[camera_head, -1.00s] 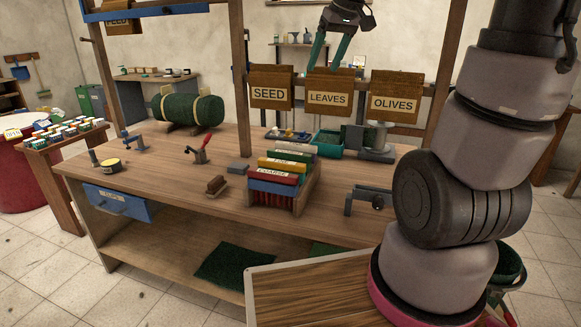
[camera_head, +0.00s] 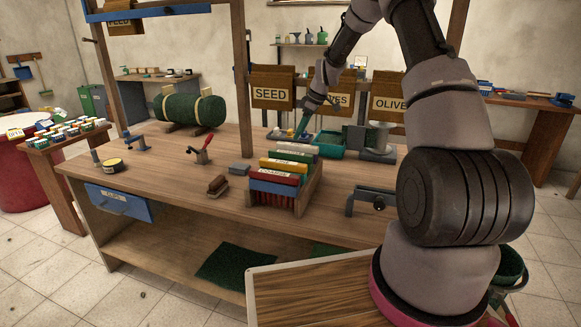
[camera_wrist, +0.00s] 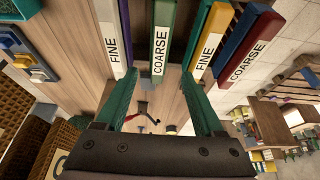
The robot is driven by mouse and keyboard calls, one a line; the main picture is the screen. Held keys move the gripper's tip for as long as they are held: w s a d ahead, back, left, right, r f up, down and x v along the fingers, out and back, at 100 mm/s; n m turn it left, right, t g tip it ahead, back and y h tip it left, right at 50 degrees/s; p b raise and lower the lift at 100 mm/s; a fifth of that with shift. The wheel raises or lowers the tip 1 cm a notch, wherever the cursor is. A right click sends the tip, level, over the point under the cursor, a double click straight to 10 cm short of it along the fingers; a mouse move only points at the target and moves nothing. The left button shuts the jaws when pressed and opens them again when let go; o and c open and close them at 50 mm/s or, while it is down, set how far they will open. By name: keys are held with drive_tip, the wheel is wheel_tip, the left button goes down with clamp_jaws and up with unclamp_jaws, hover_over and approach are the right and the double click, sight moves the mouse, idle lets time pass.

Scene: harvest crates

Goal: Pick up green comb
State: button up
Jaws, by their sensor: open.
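The green comb (camera_wrist: 162,35), labelled COARSE, stands in the comb rack between a grey comb labelled FINE (camera_wrist: 112,35) and a yellow comb labelled FINE (camera_wrist: 210,35). In the head view the green comb (camera_head: 291,155) shows only as a thin strip near the back of the row. My gripper (camera_wrist: 159,74) is open and empty, its two teal fingers pointing toward the row. The green comb lies ahead of the gap between them, with no contact visible. In the head view my gripper (camera_head: 301,127) is low over the bench, behind the rack.
A red comb (camera_wrist: 247,45) and a blue comb (camera_wrist: 232,35) stand beside the yellow one. A green tray (camera_head: 331,147) and a grey device (camera_head: 376,145) sit right of my gripper.

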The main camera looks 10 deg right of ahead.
sight(292, 152)
drive_tip(key=x, duration=0.9)
drive_tip(key=shift+f, duration=0.55)
drive_tip(key=shift+f, duration=0.2)
clamp_jaws()
idle(1.4)
